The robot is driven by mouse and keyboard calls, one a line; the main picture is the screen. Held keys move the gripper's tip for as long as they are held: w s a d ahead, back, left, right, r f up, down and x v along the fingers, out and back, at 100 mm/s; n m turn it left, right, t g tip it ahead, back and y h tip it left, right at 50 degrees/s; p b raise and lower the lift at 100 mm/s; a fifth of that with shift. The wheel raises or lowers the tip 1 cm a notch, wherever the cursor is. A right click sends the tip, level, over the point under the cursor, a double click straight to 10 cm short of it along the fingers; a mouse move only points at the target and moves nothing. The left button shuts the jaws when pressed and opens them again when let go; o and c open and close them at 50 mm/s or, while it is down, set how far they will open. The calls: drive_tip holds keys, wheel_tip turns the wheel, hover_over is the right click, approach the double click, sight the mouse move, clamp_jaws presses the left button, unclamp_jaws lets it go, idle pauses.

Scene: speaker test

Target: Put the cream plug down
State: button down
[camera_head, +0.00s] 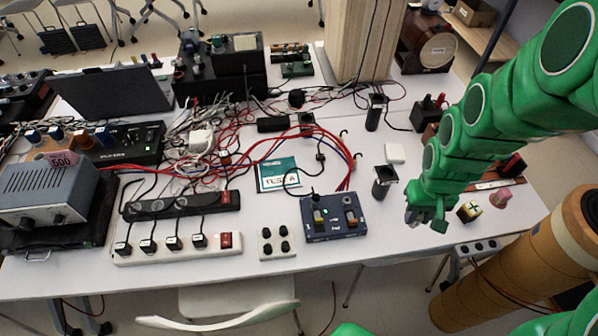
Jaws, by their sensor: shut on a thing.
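My gripper (425,214), at the end of my green arm, is over the right part of the white table (330,268), near its front edge. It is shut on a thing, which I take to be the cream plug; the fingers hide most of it.
A cream cube with a green cross (469,212) and a pink piece (500,197) are right of my gripper. A black cup-like holder (383,183) and a blue switch box (334,217) are left.

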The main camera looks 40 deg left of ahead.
drive_tip(key=s+a+r+n, duration=0.1)
drive_tip(key=s+a, duration=0.3)
drive_tip(key=a, duration=1.2)
drive_tip(key=s+a+n, duration=0.1)
drive_tip(key=s+a, duration=0.3)
drive_tip(key=a, duration=1.3)
approach(273, 170)
drive_tip(key=shift+s+d+f, duration=0.15)
drive_tip(key=shift+s+d, duration=0.05)
drive_tip(key=shift+d, duration=0.1)
drive_tip(key=shift+w+a+f, duration=0.2)
drive_tip(key=shift+a+f, duration=0.1)
drive_tip(key=shift+f, duration=0.3)
drive_tip(key=shift+a+f, duration=0.1)
drive_tip(key=shift+f, duration=1.4)
drive_tip(key=shift+f, duration=0.15)
drive_tip(key=c, duration=0.9)
unclamp_jaws()
